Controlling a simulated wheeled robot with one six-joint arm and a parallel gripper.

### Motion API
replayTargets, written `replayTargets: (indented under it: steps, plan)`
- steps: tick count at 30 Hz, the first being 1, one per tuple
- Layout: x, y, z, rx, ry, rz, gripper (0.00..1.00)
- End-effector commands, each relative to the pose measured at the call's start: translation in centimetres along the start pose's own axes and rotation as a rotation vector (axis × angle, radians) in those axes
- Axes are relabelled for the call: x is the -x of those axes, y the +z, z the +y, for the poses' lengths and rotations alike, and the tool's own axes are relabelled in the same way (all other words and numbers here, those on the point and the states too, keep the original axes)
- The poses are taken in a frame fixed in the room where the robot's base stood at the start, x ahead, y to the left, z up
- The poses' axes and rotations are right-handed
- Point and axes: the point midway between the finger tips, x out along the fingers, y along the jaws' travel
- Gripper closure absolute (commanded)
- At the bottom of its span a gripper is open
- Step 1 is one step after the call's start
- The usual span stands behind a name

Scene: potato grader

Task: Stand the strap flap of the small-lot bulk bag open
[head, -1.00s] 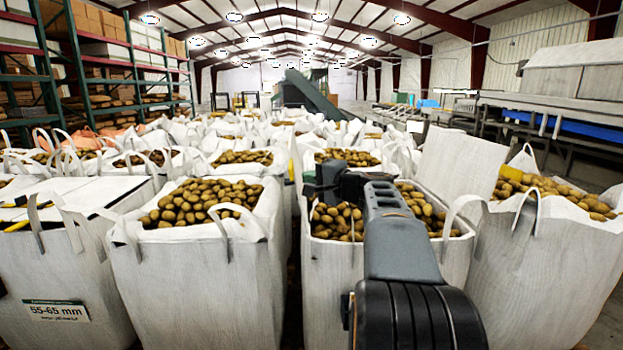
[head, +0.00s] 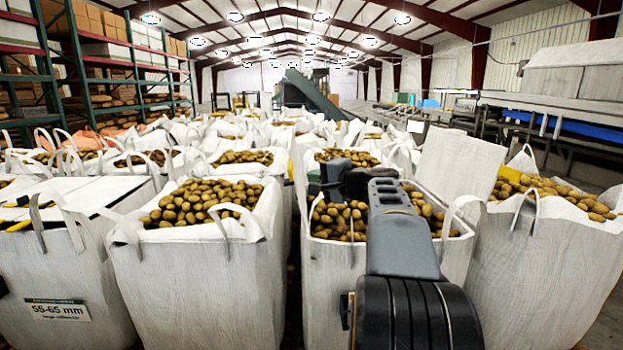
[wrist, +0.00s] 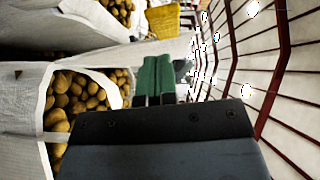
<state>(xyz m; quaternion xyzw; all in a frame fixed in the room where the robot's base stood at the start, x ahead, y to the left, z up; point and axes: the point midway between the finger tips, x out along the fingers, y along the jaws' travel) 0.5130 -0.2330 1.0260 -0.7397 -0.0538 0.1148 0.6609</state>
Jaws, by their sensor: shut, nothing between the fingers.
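The bulk bag (head: 330,285) in front of me, white and full of potatoes, stands open at the top. A broad white flap (head: 461,160) stands up at its right rear. A narrow white flap (head: 298,185) with a yellow edge stands nearly edge-on at its left. My gripper (head: 314,180) is above the left part of this bag, beside the narrow flap. In the wrist view its green fingers (wrist: 155,80) are closed together and empty, in front of a white panel (wrist: 110,52). I cannot tell whether they touch it. No label naming the small-lot bag is readable.
An open potato bag (head: 190,285) stands close on the left. A bag labelled 55-65 mm (head: 60,280), with flat covers, is at far left. Another potato bag (head: 540,270) stands right. Rows of bags fill the floor behind; bags crowd closely together.

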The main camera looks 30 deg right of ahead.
Motion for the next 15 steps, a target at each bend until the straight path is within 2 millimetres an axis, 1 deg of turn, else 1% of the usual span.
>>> replayTargets:
  steps: [2,9,12,15]
  plan:
    - [0.7,-1.1,-0.2,0.0,0.0,-0.004,1.0]
    - [5.8,-1.1,-0.4,0.0,-0.001,-0.002,1.0]
    - [7.7,-1.3,-0.3,-0.001,0.0,0.002,1.0]
    - [9.0,-1.3,-0.3,-0.002,0.0,0.001,1.0]
